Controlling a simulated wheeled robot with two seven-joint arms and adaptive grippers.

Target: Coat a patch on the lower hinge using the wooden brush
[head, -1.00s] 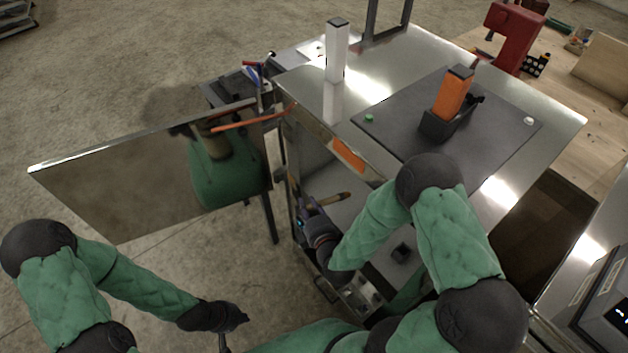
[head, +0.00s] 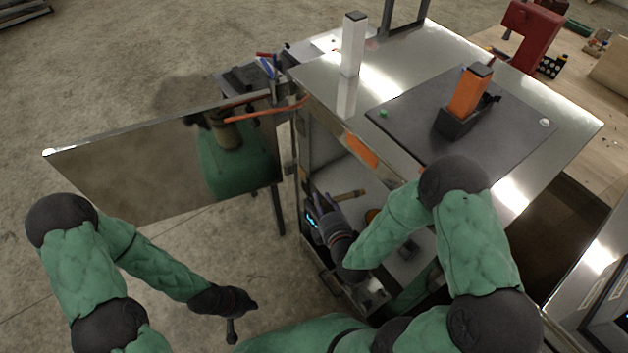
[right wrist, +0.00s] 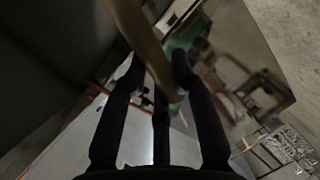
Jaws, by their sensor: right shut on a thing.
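My right gripper (head: 320,208) is shut on the wooden brush (head: 349,195), just inside the trailer's open doorway. Its light wooden handle points right; its bristles cannot be made out. In the right wrist view the handle (right wrist: 146,45) runs down between the dark fingers (right wrist: 158,92). The shiny metal door (head: 130,175) stands swung open to the left. A small bracket on the door-side edge (head: 291,171) looks like the lower hinge, left of my right gripper; no coating can be made out there. My left gripper (head: 232,325) hangs low at the front, away from the door; its jaw state is unclear.
The trailer's metal top (head: 420,60) carries a white post (head: 352,45) and a dark plate (head: 410,110) with an orange block (head: 470,90). A wooden bench (head: 590,125) is at right. Floor below the door is clear.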

